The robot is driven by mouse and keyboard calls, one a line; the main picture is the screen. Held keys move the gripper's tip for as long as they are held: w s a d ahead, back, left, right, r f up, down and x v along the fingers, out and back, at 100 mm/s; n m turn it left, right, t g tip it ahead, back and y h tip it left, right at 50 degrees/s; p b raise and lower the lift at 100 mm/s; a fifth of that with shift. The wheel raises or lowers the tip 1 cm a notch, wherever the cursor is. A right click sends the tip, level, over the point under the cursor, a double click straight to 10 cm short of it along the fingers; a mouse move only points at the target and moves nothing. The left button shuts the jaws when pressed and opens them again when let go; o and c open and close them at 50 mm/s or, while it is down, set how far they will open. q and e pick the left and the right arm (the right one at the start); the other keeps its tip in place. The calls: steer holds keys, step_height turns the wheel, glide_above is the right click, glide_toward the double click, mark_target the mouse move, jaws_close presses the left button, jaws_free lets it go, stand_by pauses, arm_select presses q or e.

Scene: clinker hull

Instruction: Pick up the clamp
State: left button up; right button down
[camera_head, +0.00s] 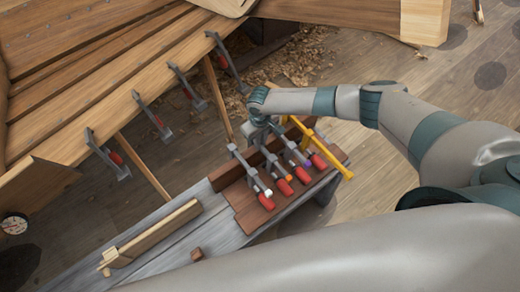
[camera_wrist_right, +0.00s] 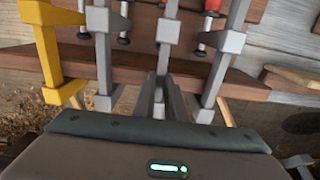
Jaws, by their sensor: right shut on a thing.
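Several bar clamps with red handles stand in a row in a brown wooden rack. From left to right in the head view they are a grey clamp with a white tip (camera_head: 248,172), a grey clamp with an orange tip (camera_head: 282,182), a grey clamp with a purple tip (camera_head: 297,158) and a yellow clamp (camera_head: 330,155). My right gripper (camera_head: 262,135) is over the rack's back side. In the wrist view its fingers (camera_wrist_right: 162,102) are shut on the middle grey clamp (camera_wrist_right: 168,32), which appears to be the orange-tipped one. Its lower end is hidden. My left gripper is out of view.
The rack (camera_head: 250,212) sits on a grey plank bench (camera_head: 175,250) with a wooden piece (camera_head: 155,238) and a small block (camera_head: 197,254). The planked hull (camera_head: 90,80) at upper left carries several more clamps (camera_head: 152,115). Shavings (camera_head: 300,60) lie on the floor.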

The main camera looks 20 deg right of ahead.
steer(key=shift+w+r, duration=0.1)
steer(key=shift+r, duration=0.1)
stand_by(0.3)
step_height(320, 180, up, 18)
steer(key=b, duration=0.3)
stand_by(0.3)
steer(key=shift+f, duration=0.1)
stand_by(0.4)
steer(key=s+d+r+m, duration=0.1)
steer(key=s+d+m, duration=0.1)
steer(key=s, duration=0.6)
steer(key=s+d+m, duration=0.2)
steer(key=s, duration=0.5)
steer(key=shift+s+r, duration=0.35)
steer(key=shift+s, duration=0.05)
steer(key=shift+s, duration=0.1)
